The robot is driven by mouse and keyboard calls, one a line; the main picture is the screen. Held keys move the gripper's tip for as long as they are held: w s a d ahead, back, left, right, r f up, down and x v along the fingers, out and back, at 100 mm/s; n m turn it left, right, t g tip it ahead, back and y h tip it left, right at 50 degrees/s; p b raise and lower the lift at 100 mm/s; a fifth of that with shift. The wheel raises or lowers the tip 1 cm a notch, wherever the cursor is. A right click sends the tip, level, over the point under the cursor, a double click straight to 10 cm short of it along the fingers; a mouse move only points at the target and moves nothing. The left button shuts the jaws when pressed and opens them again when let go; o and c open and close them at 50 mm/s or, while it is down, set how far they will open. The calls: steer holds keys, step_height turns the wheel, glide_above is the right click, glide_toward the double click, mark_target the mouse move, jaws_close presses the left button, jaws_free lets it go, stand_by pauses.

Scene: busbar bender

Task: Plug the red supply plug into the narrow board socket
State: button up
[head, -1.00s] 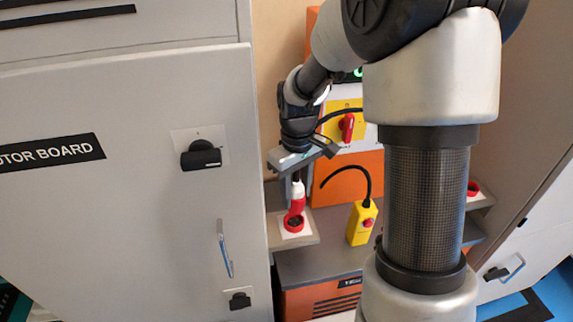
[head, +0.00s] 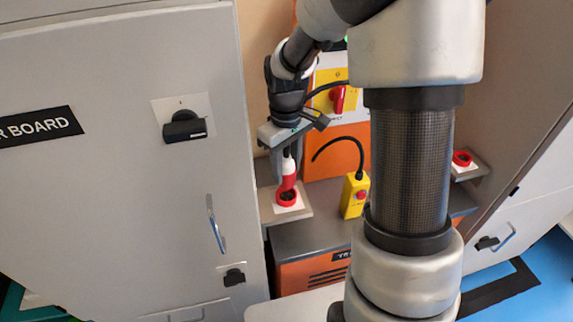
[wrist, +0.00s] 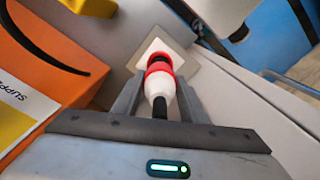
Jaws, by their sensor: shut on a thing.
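The red supply plug (head: 288,178) has a red front, a white body and a black cable end. My gripper (head: 287,166) is shut on it and holds it nearly upright, red end down, over a red round socket (head: 286,199) on a pale plate. In the wrist view the plug (wrist: 159,88) sits between the two fingers, its front overlapping the socket's red ring (wrist: 158,57). The dark socket mouth still shows in front of the plug. I cannot tell whether the plug tip touches or enters it.
A yellow pendant box (head: 354,195) with a red button stands right of the socket. A second red socket (head: 462,159) is on a shelf at the right. The grey cabinet door (head: 120,220) stands close on the left. An orange machine (head: 335,168) is behind.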

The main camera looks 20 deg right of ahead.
mark_target(287, 184)
steer(key=shift+f+b, duration=0.8)
steer(key=shift+f, duration=0.75)
steer(key=shift+f+b, duration=1.05)
steer(key=shift+f, duration=0.6)
steer(key=o, duration=1.3)
steer(key=shift+c, duration=0.2)
step_height(287, 184, up, 18)
steer(key=shift+f+p, duration=0.25)
steer(key=shift+p, duration=0.45)
